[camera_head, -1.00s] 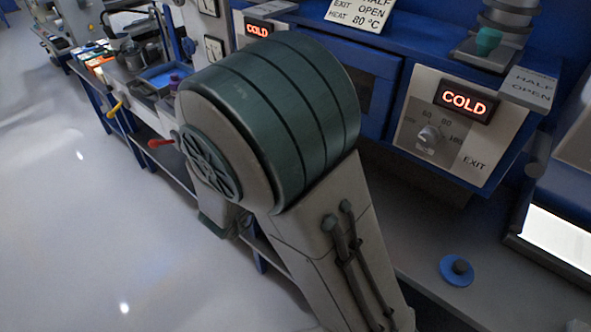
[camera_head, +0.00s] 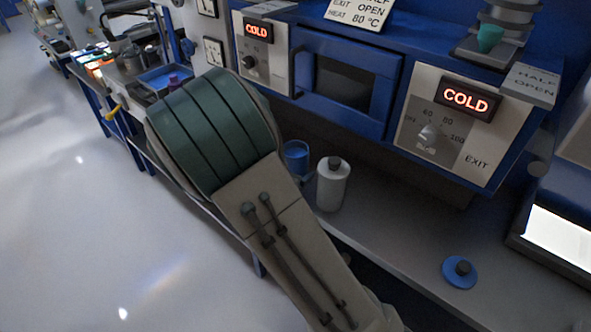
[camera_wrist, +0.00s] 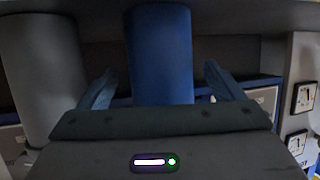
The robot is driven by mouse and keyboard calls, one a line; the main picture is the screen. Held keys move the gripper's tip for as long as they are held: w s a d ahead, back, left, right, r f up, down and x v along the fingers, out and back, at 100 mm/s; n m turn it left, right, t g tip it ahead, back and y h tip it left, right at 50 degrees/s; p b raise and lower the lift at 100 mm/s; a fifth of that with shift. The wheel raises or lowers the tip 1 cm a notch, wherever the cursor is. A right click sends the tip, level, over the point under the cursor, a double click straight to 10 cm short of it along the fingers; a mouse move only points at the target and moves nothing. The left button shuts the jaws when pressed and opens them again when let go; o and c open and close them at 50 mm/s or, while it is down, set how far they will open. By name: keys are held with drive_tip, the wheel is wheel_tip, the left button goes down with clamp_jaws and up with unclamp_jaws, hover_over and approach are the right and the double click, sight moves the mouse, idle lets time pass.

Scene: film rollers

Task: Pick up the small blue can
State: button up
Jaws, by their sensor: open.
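The small blue can (camera_head: 296,158) stands on the grey counter under the blue machine, partly hidden behind my arm in the head view. In the wrist view the blue can (camera_wrist: 160,55) fills the upper middle, between the two fingers of my gripper (camera_wrist: 158,88). The fingers are open, one on each side of the can, with a visible gap on both sides. The can's lower part is hidden by the gripper body. In the head view my arm hides the gripper.
A white bottle with a dark cap (camera_head: 333,184) stands close to the right of the can; a pale cylinder (camera_wrist: 42,75) shows at the left in the wrist view. The blue machine (camera_head: 345,75) overhangs the counter. A blue disc with a knob (camera_head: 459,272) lies at right.

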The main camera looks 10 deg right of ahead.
drive_tip(key=shift+x, duration=1.55)
drive_tip(key=shift+a+r, duration=0.1)
drive_tip(key=c, duration=1.4)
wheel_tip(320, 180, up, 10)
drive_tip(key=shift+p, duration=1.1)
